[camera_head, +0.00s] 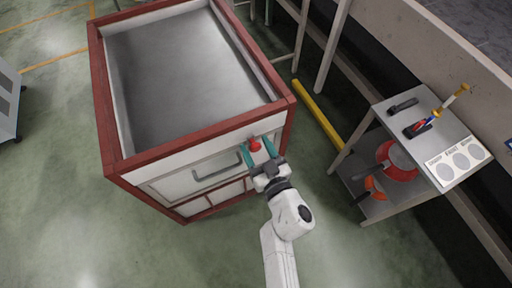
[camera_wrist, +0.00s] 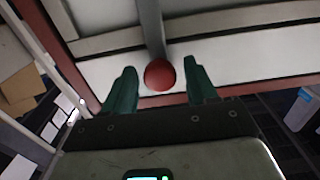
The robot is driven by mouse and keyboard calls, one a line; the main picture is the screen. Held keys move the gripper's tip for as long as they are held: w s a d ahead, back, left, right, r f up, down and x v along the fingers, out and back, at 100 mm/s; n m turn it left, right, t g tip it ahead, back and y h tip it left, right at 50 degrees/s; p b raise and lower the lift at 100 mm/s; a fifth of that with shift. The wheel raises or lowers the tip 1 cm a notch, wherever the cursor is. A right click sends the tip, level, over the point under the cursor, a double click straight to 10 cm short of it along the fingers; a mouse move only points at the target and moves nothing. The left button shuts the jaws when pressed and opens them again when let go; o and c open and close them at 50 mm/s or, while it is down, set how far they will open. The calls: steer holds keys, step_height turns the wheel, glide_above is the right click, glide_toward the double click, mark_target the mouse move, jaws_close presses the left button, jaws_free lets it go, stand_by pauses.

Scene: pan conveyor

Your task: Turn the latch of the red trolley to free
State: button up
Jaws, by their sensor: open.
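The red trolley (camera_head: 113,100) has a red frame, white sides and a grey top; it stands at the left of centre in the head view. Its latch has a red ball knob (camera_head: 255,145) near the right end of the front side. In the wrist view the knob (camera_wrist: 160,75) sits on a grey lever (camera_wrist: 151,28) running up and away. My gripper (camera_head: 259,152) is at the knob, with its green fingers open on both sides of it. In the wrist view gaps show between the knob and both fingers (camera_wrist: 160,82). The latch's pivot is hard to make out.
A grey handle (camera_head: 217,168) is on the trolley front, left of my gripper. A small grey side table (camera_head: 452,130) with tools on top and red and orange items below stands at the right. A yellow floor bar (camera_head: 320,115) lies between them. Green floor is clear at the front left.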

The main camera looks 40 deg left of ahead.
steer(key=shift+w+a, duration=0.15)
steer(key=shift+a, duration=0.2)
steer(key=shift+c, duration=0.2)
jaws_close()
